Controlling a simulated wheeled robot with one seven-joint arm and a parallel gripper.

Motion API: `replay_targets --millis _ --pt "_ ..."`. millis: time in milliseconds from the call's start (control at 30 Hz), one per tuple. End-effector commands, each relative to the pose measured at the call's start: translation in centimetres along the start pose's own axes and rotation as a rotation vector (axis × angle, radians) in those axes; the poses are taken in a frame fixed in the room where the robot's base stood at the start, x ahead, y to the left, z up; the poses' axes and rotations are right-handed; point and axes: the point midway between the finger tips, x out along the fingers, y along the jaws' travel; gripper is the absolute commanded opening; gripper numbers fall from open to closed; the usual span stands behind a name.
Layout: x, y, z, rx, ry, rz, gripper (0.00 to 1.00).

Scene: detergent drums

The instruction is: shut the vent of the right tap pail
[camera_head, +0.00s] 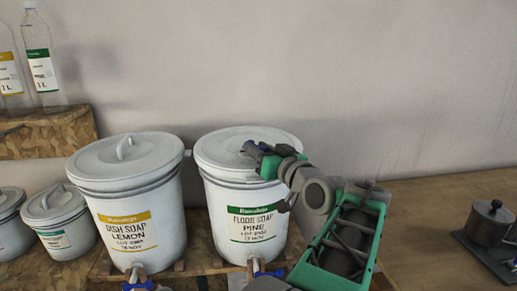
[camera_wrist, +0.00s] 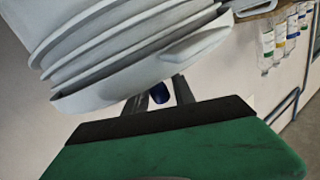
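The right tap pail (camera_head: 222,205) is white, labelled floor soap pine, and stands upright with its lid (camera_head: 222,150) on. My gripper (camera_head: 251,150) is over the right part of that lid, with its green part close to the lid's top. The vent cannot be made out in the head view.
A lemon dish soap pail (camera_head: 165,215) stands close on the left. Blue tap handles (camera_head: 138,285) show below the pails. Smaller white tubs (camera_head: 62,240) are at far left, bottles (camera_head: 40,65) on a shelf above. A dark pot (camera_head: 488,222) stands right; the bench between is mostly clear.

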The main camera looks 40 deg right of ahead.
Motion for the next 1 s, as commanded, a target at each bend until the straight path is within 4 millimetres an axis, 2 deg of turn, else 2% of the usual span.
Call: replay_targets --millis 33,367,1000 --pt "-0.01 0.00 0.01 0.000 0.000 0.000 0.26" --pt "-0.03 0.00 0.00 0.000 0.000 0.000 0.00" --pt "-0.04 0.00 0.00 0.000 0.000 0.000 0.00"
